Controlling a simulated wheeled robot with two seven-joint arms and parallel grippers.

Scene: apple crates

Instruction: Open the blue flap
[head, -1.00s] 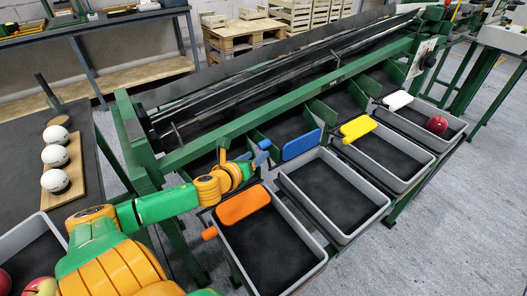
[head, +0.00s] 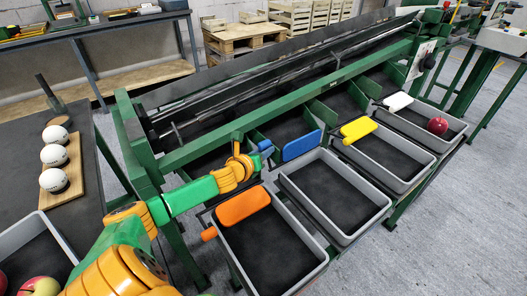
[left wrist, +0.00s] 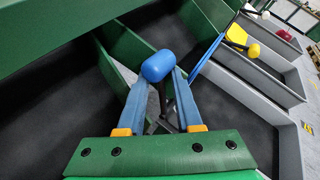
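The blue flap (head: 301,145) lies at the back end of the second crate (head: 345,238) from the left in the head view. Its blue knob (left wrist: 158,67) sticks out on the left of the flap and shows large in the left wrist view. My left gripper (left wrist: 163,78) has its two blue fingers apart, with the knob at their tips and partly covering them. Whether the fingers touch it is hard to see. In the head view my left gripper (head: 264,153) is small beside the knob. My right gripper is not in view.
An orange flap (head: 243,205) with a knob is close below my left arm. A yellow flap (head: 358,130) and a white flap (head: 397,101) are farther right. A green frame rail (head: 220,140) runs just behind the gripper. A red apple (head: 438,125) lies in the far right crate.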

